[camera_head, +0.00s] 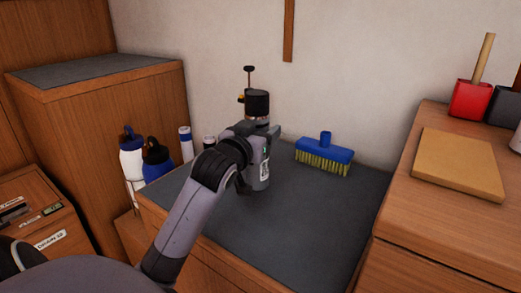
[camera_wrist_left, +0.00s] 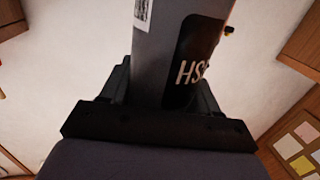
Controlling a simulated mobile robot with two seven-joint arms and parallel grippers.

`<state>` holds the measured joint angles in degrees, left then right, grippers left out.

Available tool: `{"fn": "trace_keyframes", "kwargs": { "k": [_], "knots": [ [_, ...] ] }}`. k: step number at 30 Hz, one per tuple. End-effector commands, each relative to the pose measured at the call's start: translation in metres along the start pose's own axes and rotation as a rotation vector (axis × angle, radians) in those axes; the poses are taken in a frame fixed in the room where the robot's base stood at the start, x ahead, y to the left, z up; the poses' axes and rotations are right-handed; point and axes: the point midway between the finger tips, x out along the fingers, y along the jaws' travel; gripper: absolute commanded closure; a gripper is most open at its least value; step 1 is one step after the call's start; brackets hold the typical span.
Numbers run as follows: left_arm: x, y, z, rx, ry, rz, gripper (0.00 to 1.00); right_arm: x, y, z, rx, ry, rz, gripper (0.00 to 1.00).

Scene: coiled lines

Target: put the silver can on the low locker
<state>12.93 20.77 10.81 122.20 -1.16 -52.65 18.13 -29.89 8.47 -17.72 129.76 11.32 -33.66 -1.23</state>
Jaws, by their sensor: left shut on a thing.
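The silver can (camera_head: 264,171) is a grey cylinder with a black cap and a white label patch. It stands upright in my left gripper (camera_head: 262,140), which is shut on it around its middle. In the left wrist view the can (camera_wrist_left: 165,55) rises between the fingers, with dark lettering panel facing me. The low locker (camera_head: 310,215) has a dark grey top and wooden sides. The can is over its left-back part; I cannot tell whether its base touches the top. My right gripper is not in view.
A blue brush (camera_head: 325,151) with yellow bristles lies at the locker's back. White and blue bottles (camera_head: 145,160) stand left. A taller cabinet (camera_head: 100,72) is at left; a wooden unit (camera_head: 420,240) at right carries a board (camera_head: 458,163). The locker's front and middle are clear.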

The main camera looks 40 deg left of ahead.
Motion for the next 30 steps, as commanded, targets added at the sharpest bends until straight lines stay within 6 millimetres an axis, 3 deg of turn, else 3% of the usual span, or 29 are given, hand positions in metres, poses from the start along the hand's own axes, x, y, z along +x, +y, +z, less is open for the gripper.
{"fn": "trace_keyframes", "kwargs": {
  "k": [6, 17, 18, 20, 30],
  "knots": [
    [0.002, 0.000, 0.035, 0.001, -0.001, 0.000, 0.82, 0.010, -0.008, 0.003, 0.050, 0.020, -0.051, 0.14],
    [0.002, 0.000, 0.037, 0.000, 0.000, 0.000, 0.82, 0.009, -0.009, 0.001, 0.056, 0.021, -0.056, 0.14],
    [0.002, 0.000, 0.038, 0.000, -0.003, 0.000, 0.33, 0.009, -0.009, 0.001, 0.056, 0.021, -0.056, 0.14],
    [0.002, 0.000, 0.038, 0.000, -0.003, 0.000, 0.14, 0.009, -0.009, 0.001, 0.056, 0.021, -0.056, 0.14],
    [0.002, 0.000, 0.035, 0.001, -0.002, 0.000, 0.14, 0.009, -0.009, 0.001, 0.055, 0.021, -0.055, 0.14]
  ]
}}
